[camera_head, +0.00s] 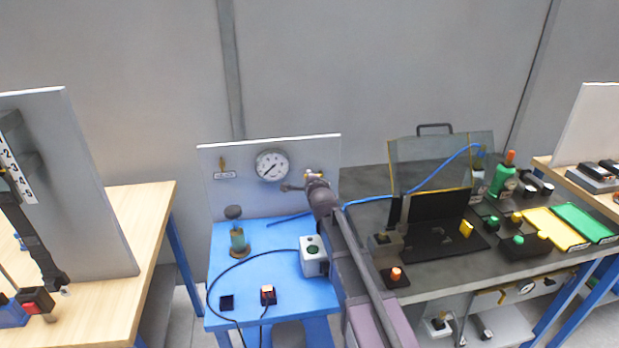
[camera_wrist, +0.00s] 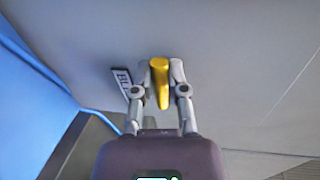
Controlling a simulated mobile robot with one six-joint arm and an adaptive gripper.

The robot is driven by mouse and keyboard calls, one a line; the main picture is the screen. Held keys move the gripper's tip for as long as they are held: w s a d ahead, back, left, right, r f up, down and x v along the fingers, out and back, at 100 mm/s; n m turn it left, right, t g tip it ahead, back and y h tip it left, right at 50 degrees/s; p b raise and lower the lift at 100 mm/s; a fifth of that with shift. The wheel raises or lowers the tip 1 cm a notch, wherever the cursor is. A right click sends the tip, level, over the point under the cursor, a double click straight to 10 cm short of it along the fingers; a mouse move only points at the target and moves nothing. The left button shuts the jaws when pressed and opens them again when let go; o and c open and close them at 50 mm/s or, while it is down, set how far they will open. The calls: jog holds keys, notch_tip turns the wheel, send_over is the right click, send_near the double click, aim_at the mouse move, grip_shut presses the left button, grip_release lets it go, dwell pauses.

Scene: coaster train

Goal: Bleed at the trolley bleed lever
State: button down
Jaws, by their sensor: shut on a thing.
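The yellow bleed lever (camera_wrist: 160,82) stands out from a pale grey panel in the wrist view. My gripper (camera_wrist: 161,76) has one finger on each side of it and is shut on it. A small label (camera_wrist: 122,80) lies just left of the lever, with only the letters "BLE" readable. In the head view the trolley (camera_head: 228,263) is blue with an upright back panel (camera_head: 232,200). My wrist reaches to the right part of this panel and hides much of the gripped area.
A blue hose (camera_head: 420,187) runs right towards the crowded dark bench (camera_head: 430,285).

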jog(key=shift+f+n, duration=0.2)
jog(key=shift+n, duration=0.2)
jog(key=c, duration=0.7)
grip_release()
jog(key=shift+o, duration=0.2)
jog(key=shift+r+m, duration=0.2)
jog(key=shift+m, duration=0.2)
